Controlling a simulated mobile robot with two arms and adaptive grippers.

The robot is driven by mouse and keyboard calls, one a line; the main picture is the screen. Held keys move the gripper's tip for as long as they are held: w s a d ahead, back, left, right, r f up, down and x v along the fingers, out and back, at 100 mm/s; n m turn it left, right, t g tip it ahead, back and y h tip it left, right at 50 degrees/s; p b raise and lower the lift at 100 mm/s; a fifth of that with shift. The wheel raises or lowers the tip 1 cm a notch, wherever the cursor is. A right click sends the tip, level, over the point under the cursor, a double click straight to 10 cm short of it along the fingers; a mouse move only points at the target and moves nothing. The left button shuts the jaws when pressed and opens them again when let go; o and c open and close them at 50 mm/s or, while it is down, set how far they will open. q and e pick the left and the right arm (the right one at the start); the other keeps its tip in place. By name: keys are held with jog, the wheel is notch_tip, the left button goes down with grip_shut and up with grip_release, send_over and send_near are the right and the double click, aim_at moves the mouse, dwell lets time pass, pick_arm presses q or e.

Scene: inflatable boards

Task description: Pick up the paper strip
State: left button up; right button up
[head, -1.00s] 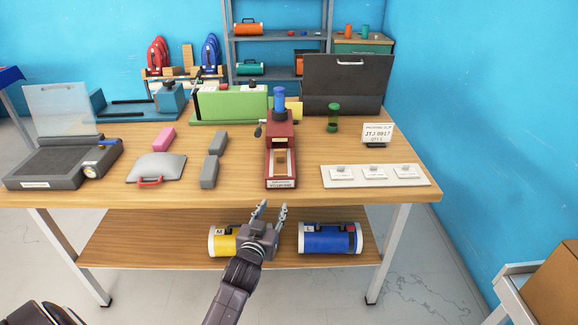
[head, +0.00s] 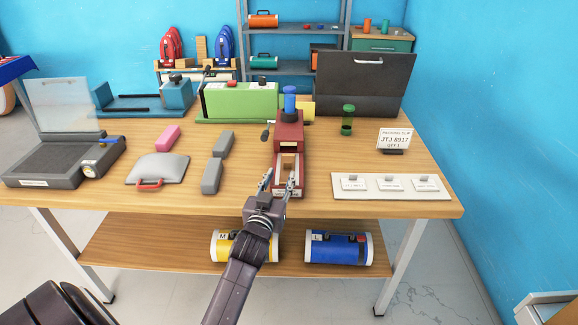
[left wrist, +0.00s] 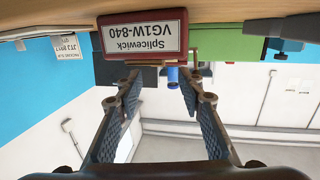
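A red device (head: 289,135) with a blue top stands near the table's front edge. Its low front bed holds a pale and tan piece (head: 289,166); I cannot tell whether this is the paper strip. My left gripper (head: 279,181) is open at the front end of the bed, its fingers partly covering it. In the left wrist view, upside down, the open left gripper (left wrist: 154,88) shows apart fingers with nothing held between them. The red device's front label (left wrist: 141,39) is close, reading "Splicewick VG1W-840". My right gripper is not in view.
Grey blocks (head: 212,176) and a grey wedge with a red handle (head: 158,170) lie left of the device. A white board with small cards (head: 391,193) lies right. A green machine (head: 240,101) and a black case (head: 364,84) stand behind. Rolls lie on the lower shelf.

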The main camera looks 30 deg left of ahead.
aim_at(288, 163)
pick_arm(q)
jog(key=shift+w+a+r, duration=0.1)
jog(key=shift+w+a, duration=0.05)
jog(key=shift+w, duration=0.25)
jog(key=shift+w+a, duration=0.1)
jog(key=shift+w, duration=0.45)
jog(key=x, duration=0.4)
jog(key=shift+w+p, duration=0.15)
jog(key=shift+p, duration=0.2)
jog(key=shift+w, duration=0.25)
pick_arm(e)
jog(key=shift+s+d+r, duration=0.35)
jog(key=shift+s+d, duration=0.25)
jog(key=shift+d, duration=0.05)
pick_arm(q)
jog(key=c, duration=0.7)
jog(key=shift+c, duration=0.6)
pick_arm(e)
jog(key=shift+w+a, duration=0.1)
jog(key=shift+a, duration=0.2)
